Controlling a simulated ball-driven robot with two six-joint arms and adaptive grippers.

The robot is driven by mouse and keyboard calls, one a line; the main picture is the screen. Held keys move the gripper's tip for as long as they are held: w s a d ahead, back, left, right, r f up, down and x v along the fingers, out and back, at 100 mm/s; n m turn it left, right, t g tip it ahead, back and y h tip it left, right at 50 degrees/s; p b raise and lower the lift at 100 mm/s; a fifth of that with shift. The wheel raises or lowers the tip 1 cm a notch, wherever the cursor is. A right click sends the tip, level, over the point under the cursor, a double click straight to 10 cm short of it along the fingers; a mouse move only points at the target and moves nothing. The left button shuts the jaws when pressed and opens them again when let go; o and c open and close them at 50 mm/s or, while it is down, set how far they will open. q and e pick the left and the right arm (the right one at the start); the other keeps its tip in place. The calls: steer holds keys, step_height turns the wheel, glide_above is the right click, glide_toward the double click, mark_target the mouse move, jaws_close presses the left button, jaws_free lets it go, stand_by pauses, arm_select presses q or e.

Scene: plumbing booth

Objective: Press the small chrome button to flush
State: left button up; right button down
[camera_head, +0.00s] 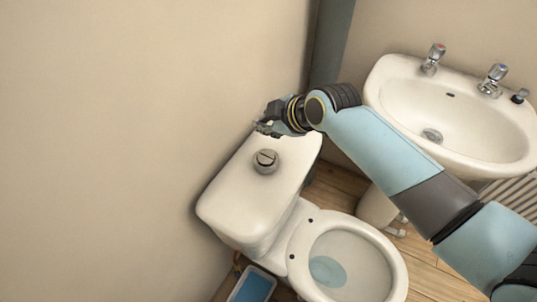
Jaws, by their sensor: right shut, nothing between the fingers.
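A small round chrome button (265,160), split by a line across its top, sits on the white cistern lid (233,205). The toilet bowl (345,262) is open in front of the cistern, with water in the bottom. My right gripper (262,129) is shut and empty. In the picture it is just above the button, over the far end of the cistern lid, with its tips pointing left. It looks apart from the button; its exact height over the lid is hard to tell. My left gripper is not in view.
A white washbasin (460,120) with two taps (434,58) stands at the right, partly behind my right arm. A blue tray (252,286) is on the floor beside the toilet. A plain wall (120,130) runs close along the cistern's left side.

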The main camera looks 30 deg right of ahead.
steer(key=b, duration=0.6)
glide_above(266, 155)
step_height(266, 155, down, 6)
steer(key=shift+s+f, duration=0.1)
steer(key=shift+f, duration=0.65)
steer(key=shift+f, duration=0.1)
steer(key=shift+f+b, duration=0.3)
stand_by(0.3)
